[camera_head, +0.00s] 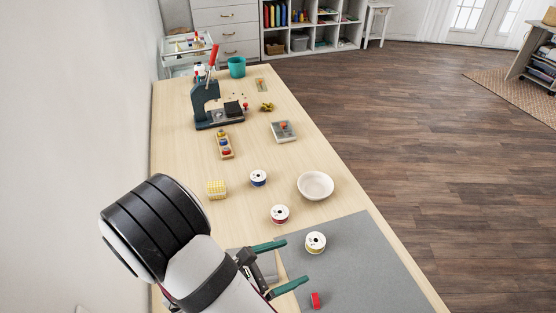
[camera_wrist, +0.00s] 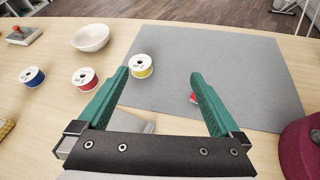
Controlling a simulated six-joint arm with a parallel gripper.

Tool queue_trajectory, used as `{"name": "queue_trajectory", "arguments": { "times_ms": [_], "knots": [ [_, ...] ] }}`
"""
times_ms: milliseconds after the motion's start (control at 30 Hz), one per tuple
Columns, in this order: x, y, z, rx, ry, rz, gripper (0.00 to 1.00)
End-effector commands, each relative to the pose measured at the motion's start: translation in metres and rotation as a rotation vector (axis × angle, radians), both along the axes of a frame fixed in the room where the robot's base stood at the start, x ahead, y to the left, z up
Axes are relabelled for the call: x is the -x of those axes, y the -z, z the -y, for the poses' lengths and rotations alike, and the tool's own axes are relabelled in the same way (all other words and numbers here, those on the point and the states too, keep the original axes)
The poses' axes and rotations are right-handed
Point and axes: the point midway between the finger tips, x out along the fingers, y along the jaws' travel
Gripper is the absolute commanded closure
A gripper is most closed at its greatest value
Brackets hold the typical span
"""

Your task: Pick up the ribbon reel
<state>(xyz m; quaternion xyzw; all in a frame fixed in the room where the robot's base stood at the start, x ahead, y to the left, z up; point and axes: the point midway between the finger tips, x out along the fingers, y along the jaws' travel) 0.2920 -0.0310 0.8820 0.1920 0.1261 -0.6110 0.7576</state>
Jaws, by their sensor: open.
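Three white-flanged ribbon reels are in view. The yellow reel (camera_head: 316,243) stands on the grey mat near its far left corner; the wrist view shows it (camera_wrist: 141,66) beyond my left finger's tip. The red reel (camera_head: 280,214) and the blue reel (camera_head: 258,178) stand on bare wood farther up the table. They also show left of my fingers in the wrist view, red (camera_wrist: 84,79) and blue (camera_wrist: 32,77). My gripper (camera_head: 295,262) has green fingers spread wide with nothing between them; it also shows in the wrist view (camera_wrist: 160,75).
A cream bowl (camera_head: 315,185) stands near the reels. A small red object (camera_head: 315,300) lies on the grey mat (camera_head: 365,260), partly behind my right finger in the wrist view. A yellow block (camera_head: 217,189), a wooden tray (camera_head: 223,146) and a press (camera_head: 208,103) stand farther away.

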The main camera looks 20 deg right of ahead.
Motion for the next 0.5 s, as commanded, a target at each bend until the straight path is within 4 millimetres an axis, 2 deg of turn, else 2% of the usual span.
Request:
{"name": "queue_trajectory", "arguments": {
  "times_ms": [33,100,167,500],
  "knots": [
    [-0.008,0.014,-0.008,0.042,-0.099,-0.054,0.0],
    [-0.016,0.026,-0.016,0.077,-0.192,-0.101,0.0],
    [-0.02,0.032,-0.015,0.091,-0.225,-0.118,0.0],
    [-0.052,0.066,0.058,0.091,-0.224,-0.12,0.0]
  ]
}}
